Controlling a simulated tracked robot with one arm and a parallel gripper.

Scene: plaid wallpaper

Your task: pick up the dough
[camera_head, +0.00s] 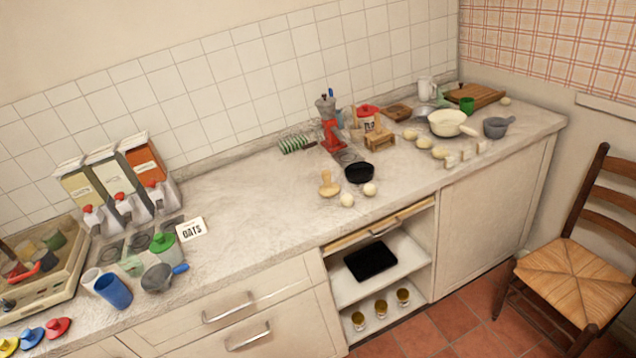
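Several pale yellow rounded lumps that look like dough (424,142) lie in a short row on the counter, left of and in front of the cream pan. Two paler round balls (347,200) sit near the counter's front edge, beside a wooden press (328,184) and a black bowl (359,173); I cannot tell whether they are dough or eggs. My gripper is not in view.
The stone counter (245,205) has a wide clear stretch in its middle. A red grinder (330,130) and cream pan (449,123) stand toward the right. Dispensers (118,185), cups and an "OATS" card (191,230) are at the left. A chair (570,275) stands on the right.

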